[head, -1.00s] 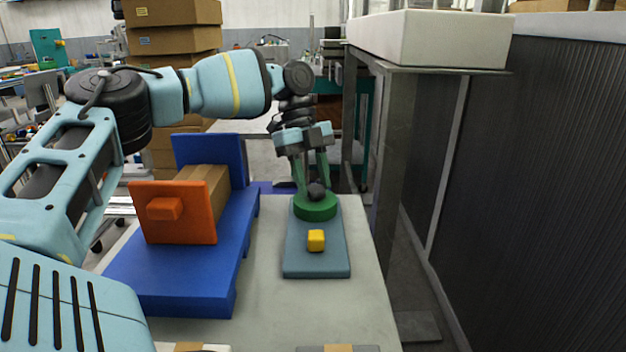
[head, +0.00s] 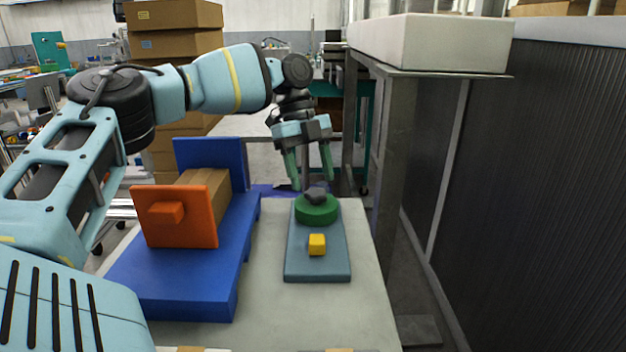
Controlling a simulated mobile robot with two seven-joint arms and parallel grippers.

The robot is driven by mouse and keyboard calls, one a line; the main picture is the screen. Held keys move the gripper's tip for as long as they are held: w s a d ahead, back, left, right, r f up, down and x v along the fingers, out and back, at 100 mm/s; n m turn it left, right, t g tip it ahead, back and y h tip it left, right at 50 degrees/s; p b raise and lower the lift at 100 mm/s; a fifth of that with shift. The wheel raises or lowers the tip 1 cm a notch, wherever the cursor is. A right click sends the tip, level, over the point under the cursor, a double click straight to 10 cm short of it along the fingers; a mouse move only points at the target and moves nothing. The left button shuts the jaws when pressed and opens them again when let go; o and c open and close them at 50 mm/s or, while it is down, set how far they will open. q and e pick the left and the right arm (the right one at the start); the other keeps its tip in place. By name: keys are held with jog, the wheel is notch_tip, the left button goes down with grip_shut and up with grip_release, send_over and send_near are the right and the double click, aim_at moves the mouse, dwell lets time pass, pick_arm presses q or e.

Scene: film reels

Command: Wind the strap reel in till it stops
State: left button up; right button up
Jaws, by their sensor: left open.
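The strap reel is a green disc (head: 317,210) with a dark knob (head: 315,195) on top. It sits at the far end of a grey-blue base plate (head: 317,268) on the table. A yellow block (head: 317,244) stands on the plate in front of the disc. My left gripper (head: 310,182) is open, its green fingers pointing down just above and behind the knob, apart from it. No strap can be made out between disc and block. My right gripper is not in view.
A blue stand (head: 190,295) with an orange plate (head: 181,216) and a brown box (head: 206,186) is left of the reel. A metal frame (head: 396,150) with a white slab rises at the right. The table (head: 270,328) in front is clear.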

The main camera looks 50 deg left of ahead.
pick_arm(q)
jog(key=v, duration=0.5)
jog(key=shift+r+p, duration=0.35)
jog(key=shift+r, duration=0.05)
